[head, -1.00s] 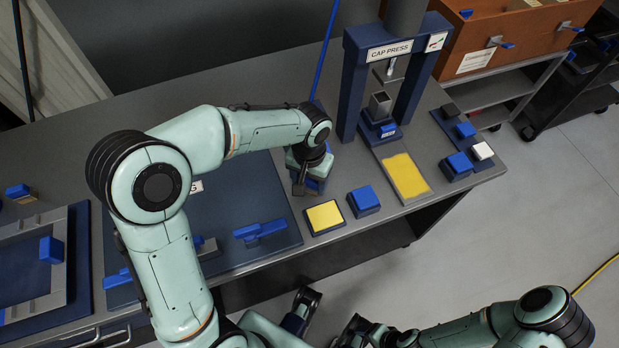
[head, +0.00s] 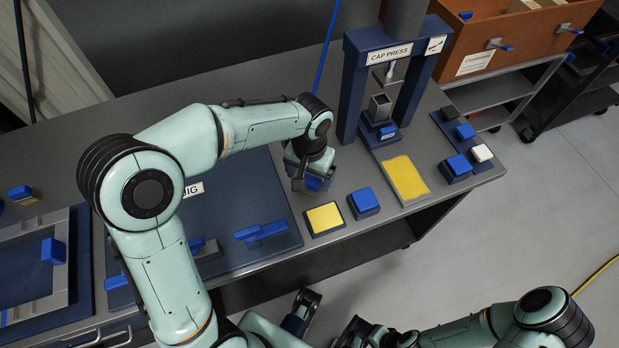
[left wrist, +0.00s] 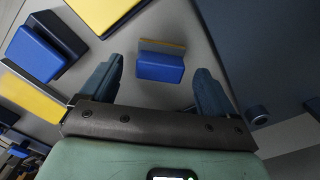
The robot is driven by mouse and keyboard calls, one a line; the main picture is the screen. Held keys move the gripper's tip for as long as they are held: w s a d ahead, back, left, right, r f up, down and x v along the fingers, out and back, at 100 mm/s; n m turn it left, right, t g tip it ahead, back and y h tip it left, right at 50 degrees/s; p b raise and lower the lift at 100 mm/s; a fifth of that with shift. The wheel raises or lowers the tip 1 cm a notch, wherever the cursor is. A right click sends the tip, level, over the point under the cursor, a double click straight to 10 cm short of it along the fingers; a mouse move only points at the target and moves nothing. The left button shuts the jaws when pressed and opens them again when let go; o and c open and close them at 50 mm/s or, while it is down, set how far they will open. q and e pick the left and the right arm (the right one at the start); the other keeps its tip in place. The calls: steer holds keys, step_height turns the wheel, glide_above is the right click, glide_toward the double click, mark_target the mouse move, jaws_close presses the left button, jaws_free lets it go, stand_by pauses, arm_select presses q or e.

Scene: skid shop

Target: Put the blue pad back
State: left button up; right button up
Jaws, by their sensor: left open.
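A small blue pad with a yellowish strip along one side (left wrist: 160,66) lies on the grey bench between my left fingers in the left wrist view. In the head view its blue part shows just under my left gripper (head: 312,184), mostly hidden by it. My left gripper (left wrist: 157,82) is open, one finger on each side of the pad, with gaps between. Dark parts of my own right arm show at the bottom of the head view; its jaws cannot be made out.
A yellow pad on a dark base (head: 325,218) and a blue block (head: 364,202) sit to the right along the front edge. The cap press (head: 392,55) stands behind, with a yellow plate (head: 405,178) before it. The blue jig board (head: 270,205) lies left.

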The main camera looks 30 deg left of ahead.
mark_target(310, 180)
arm_select(q)
step_height(310, 180, up, 9)
steer(key=p, duration=0.1)
steer(key=shift+r, duration=0.1)
stand_by(0.6)
